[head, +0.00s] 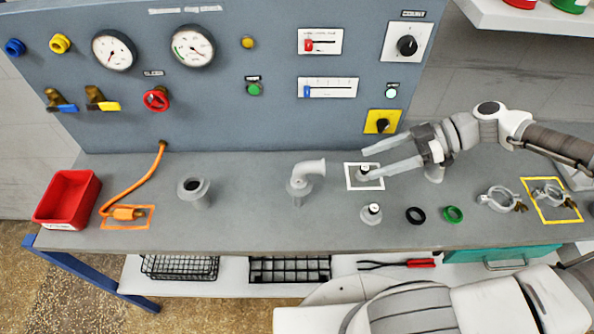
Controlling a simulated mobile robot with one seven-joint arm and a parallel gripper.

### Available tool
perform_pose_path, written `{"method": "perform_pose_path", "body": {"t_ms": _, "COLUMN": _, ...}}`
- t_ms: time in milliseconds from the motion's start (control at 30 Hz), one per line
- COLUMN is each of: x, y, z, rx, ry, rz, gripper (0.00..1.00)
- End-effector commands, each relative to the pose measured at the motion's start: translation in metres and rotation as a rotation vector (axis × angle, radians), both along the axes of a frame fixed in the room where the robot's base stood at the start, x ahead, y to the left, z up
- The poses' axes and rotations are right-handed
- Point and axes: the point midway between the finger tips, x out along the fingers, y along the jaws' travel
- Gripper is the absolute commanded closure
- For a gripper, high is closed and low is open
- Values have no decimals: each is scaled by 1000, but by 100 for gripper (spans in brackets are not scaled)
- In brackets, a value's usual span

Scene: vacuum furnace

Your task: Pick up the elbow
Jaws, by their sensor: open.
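The elbow (304,176) is a light grey bent pipe piece. It stands upright on a grey flanged base on the bench, left of the white-outlined square, with its open end pointing right. My gripper (364,163) is open, its two light fingers pointing left above the white-outlined square. The fingertips are apart from the elbow, to its right.
On the bench (244,220) stand a grey port (193,187), a red bin (68,199), an orange hose (150,178), a small fitting (372,213), black (415,215) and green rings (453,214), and clamps (502,199) at right. A control panel (240,110) rises behind.

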Motion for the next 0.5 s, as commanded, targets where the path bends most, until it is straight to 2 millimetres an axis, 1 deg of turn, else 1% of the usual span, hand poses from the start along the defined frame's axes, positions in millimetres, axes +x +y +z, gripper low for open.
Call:
{"method": "perform_pose_path", "body": {"t_ms": 33, "x": 1, "y": -4, "z": 9, "rx": 31, "ry": -40, "rz": -6, "gripper": 31}}
{"method": "perform_pose_path", "body": {"t_ms": 100, "x": 2, "y": -7, "z": 15, "rx": 56, "ry": -80, "rz": -9, "gripper": 31}}
{"method": "perform_pose_path", "body": {"t_ms": 167, "x": 3, "y": -7, "z": 18, "rx": 69, "ry": -100, "rz": -9, "gripper": 31}}
{"method": "perform_pose_path", "body": {"t_ms": 233, "x": 2, "y": -2, "z": 17, "rx": 75, "ry": -111, "rz": -6, "gripper": 31}}
{"method": "perform_pose_path", "body": {"t_ms": 367, "x": 2, "y": 21, "z": 9, "rx": 77, "ry": -111, "rz": -3, "gripper": 31}}
{"method": "perform_pose_path", "body": {"t_ms": 500, "x": 4, "y": 50, "z": -3, "rx": 75, "ry": -110, "rz": -1, "gripper": 31}}
